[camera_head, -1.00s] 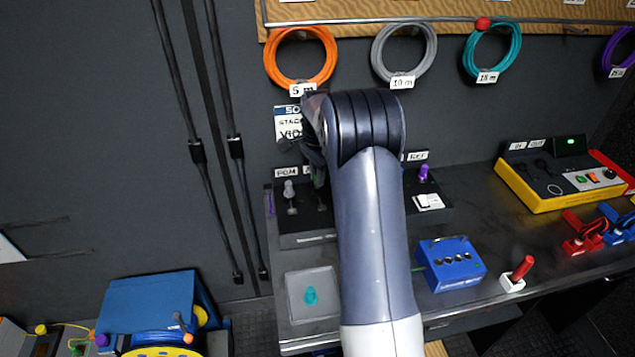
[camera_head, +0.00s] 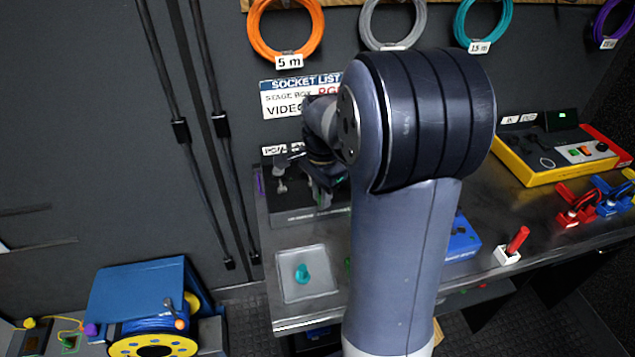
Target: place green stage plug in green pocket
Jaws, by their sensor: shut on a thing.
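My gripper (camera_head: 325,182) points down over the black socket panel (camera_head: 295,216) at the back of the bench, just right of a grey plug (camera_head: 280,170). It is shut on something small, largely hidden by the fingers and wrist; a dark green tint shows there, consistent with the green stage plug. I cannot tell whether it touches the panel. The green pocket is not discernible; my arm covers the panel's right part. A teal plug (camera_head: 302,273) stands in a grey tray (camera_head: 287,294) at the bench's front left.
A socket list sign (camera_head: 283,99) hangs on the wall behind. A blue box (camera_head: 462,238) is partly behind my arm. A red plug (camera_head: 518,240) in a white holder and a yellow console (camera_head: 523,178) stand to the right. A blue cable reel (camera_head: 150,300) sits lower left.

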